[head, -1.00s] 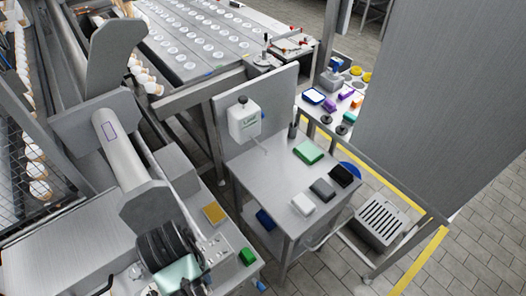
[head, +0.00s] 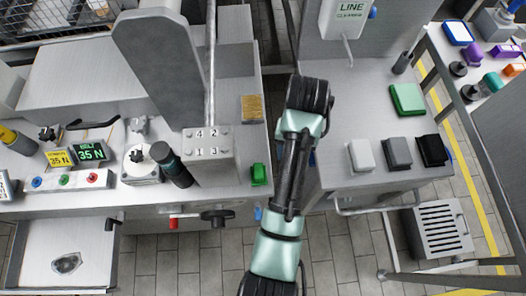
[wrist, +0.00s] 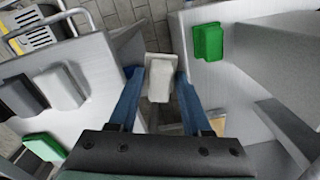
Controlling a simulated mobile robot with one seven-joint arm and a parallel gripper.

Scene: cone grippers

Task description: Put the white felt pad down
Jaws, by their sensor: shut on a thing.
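In the wrist view a white felt pad (wrist: 160,76) is held between the blue fingers of my gripper (wrist: 157,84), which is shut on it. Floor tiles show beyond the pad, between two metal surfaces. In the head view my arm reaches up the middle; its forearm and wrist hide the gripper and the held pad. A second whitish pad (head: 361,155) lies on the side table (head: 350,118), left of a grey pad (head: 397,153) and a black pad (head: 432,151). It also shows in the wrist view (wrist: 60,88).
A green pad (head: 407,99) lies farther back on the side table. The machine bench at left carries a yellow-brown pad (head: 251,108) and a green block (head: 259,174). A dispenser (head: 343,18) hangs over the table's back. The table's centre-left is clear.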

